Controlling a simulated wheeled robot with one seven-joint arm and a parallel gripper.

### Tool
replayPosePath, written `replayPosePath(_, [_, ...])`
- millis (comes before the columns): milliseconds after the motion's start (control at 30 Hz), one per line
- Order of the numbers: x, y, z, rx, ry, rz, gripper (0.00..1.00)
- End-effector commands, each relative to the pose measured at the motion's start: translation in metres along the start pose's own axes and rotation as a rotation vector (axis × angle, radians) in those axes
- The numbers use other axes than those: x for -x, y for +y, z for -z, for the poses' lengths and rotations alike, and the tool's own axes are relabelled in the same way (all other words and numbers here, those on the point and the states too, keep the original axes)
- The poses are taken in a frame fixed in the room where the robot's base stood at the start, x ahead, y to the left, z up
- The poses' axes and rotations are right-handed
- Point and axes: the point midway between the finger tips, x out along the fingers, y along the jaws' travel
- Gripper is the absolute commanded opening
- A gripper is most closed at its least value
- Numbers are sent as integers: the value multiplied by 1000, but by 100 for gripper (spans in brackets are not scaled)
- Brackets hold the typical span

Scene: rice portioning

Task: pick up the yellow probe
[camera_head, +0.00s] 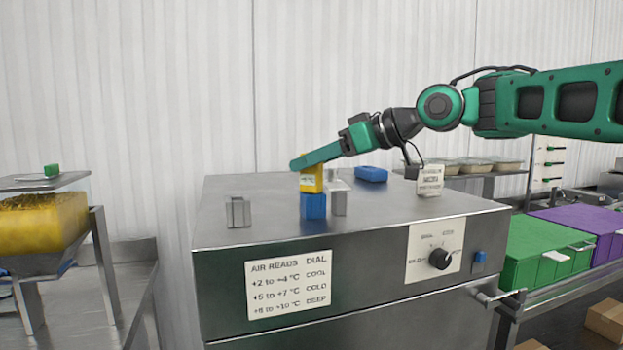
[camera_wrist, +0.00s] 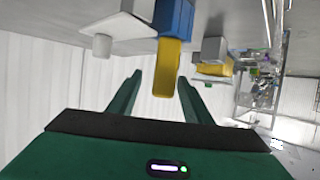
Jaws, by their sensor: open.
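The yellow probe (camera_head: 311,180) stands upright at the blue block (camera_head: 313,206) on top of the steel cabinet (camera_head: 260,206). It has a pale label on its front. My gripper (camera_head: 298,164) reaches in from the right and slopes down to the probe's top, partly covering it. In the wrist view, which looks upside down, the yellow probe (camera_wrist: 169,62) sticks out of the blue block (camera_wrist: 174,18). Its end lies between the two open green fingers of my gripper (camera_wrist: 160,76), nearer one finger. Whether either finger touches it I cannot tell.
A grey block (camera_head: 238,212) stands left of the probe, and another (camera_head: 339,200) is close on its right. A blue item (camera_head: 371,174) and a white label card (camera_head: 430,180) are farther right. A yellow-filled hopper (camera_head: 42,223) stands at far left.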

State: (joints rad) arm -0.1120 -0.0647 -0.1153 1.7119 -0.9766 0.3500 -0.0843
Motion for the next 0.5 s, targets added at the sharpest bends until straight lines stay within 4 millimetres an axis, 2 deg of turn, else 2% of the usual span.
replayPosePath(233, [-35,-3,-1,0,-1,3,45])
replayPosePath(500, [-43,-3,0,1,1,1,45])
